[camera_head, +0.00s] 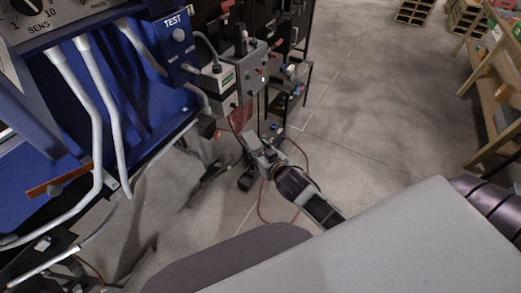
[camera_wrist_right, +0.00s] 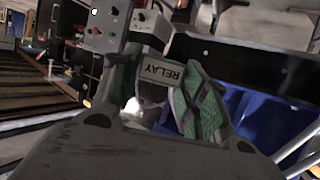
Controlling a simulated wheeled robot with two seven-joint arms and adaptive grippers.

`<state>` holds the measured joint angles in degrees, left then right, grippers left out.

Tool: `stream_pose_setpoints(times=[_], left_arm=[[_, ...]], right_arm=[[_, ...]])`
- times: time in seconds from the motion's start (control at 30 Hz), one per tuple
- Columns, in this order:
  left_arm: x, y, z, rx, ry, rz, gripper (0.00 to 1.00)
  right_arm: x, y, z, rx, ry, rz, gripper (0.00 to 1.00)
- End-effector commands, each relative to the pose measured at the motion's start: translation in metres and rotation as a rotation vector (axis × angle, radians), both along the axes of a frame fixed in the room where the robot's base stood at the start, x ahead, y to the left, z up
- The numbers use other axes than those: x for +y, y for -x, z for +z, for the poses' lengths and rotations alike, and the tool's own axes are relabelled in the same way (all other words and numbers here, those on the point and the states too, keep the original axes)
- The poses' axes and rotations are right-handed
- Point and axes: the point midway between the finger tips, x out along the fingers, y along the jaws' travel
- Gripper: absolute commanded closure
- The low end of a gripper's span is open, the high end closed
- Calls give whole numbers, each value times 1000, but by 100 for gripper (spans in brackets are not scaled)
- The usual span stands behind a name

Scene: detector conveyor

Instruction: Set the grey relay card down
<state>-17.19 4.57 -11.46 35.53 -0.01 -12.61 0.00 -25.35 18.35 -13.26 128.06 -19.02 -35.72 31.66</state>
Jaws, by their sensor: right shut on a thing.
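The grey relay card (camera_wrist_right: 161,70), with a white label reading RELAY upside down, sits between the green-padded fingers of my right gripper (camera_wrist_right: 160,92) in the right wrist view. The fingers are shut on it. In the head view my right gripper (camera_head: 255,145) is small, in front of and below the blue machine's right end. I cannot make out the card clearly there. Whether the card touches anything beyond the fingers cannot be told. My left gripper is not in view.
The blue machine (camera_head: 140,100) with grey bent tubes fills the left. Grey control boxes (camera_head: 252,68) with buttons and cables sit at its right end; they also show in the wrist view (camera_wrist_right: 105,22). A wooden shelf (camera_head: 490,85) stands far right. The floor (camera_head: 375,110) between is clear.

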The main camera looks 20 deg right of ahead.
Motion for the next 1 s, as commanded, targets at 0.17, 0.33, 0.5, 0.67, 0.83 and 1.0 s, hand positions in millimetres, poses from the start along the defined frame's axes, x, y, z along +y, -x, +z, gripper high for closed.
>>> stream_pose_setpoints(times=[0.17, 0.33, 0.5, 0.67, 0.83, 1.0], left_arm=[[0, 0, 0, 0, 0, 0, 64], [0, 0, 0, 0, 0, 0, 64], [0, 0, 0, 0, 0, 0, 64], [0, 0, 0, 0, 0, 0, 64], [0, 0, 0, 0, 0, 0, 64], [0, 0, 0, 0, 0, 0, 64]], right_arm=[[13, 0, 19, -3, 0, 59, 81], [25, 1, 37, -4, 1, 116, 81], [38, 3, 55, -3, 0, 177, 81], [50, 3, 74, -4, 1, 234, 81], [63, 4, 92, -4, 0, 293, 81], [74, 5, 109, -3, 1, 347, 81]])
